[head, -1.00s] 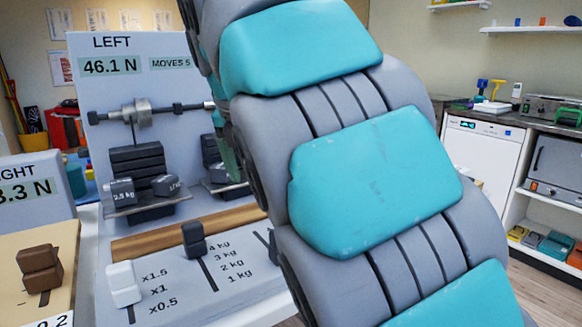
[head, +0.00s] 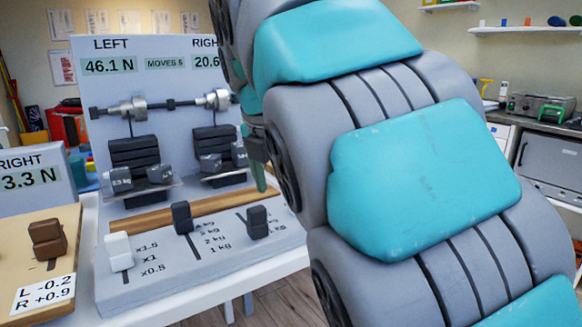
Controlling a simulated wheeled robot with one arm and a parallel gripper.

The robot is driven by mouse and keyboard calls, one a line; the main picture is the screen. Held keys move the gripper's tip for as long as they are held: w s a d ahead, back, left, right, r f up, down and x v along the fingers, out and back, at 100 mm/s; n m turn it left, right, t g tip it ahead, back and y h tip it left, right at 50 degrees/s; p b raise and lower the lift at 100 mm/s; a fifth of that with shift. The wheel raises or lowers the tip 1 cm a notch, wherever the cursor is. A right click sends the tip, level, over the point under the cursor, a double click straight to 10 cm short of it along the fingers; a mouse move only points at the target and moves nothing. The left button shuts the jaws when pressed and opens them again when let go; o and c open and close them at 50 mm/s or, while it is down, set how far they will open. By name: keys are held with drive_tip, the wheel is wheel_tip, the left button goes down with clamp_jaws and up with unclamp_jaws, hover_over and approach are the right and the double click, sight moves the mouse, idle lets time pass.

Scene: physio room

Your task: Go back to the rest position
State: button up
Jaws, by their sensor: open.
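My arm, grey with teal pads, fills the middle and right of the head view. Only a small part of my gripper (head: 258,165) shows, a dark, greenish finger at the arm's left edge beside the right pan. The gripper is open; most of it is hidden behind the arm, and nothing shows held in it. The balance panel (head: 170,85) behind reads LEFT 46.1 N, MOVES 5 and RIGHT 20.6, the rest cut off by my arm. Its two hanging trays (head: 140,197) carry dark weights.
The panel's base has a white slider (head: 119,250) and two dark sliders, one at centre (head: 182,217) and one at right (head: 257,221). A wooden board with a brown slider (head: 47,238) stands at left. A counter with an oven (head: 550,165) is at right. Floor shows below the white table.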

drive_tip(key=s+d+f+m+g, duration=0.3)
drive_tip(key=s+d+f+m, duration=0.7)
drive_tip(key=d+f+m, duration=0.4)
drive_tip(key=s+d+f+m+g+y, duration=0.1)
drive_tip(key=s+d+f+m+g, duration=0.1)
drive_tip(key=s+f+m, duration=1.3)
drive_tip(key=s+d, duration=0.1)
drive_tip(key=s, duration=0.2)
drive_tip(key=shift+f+g, duration=0.15)
drive_tip(key=shift+g, duration=0.15)
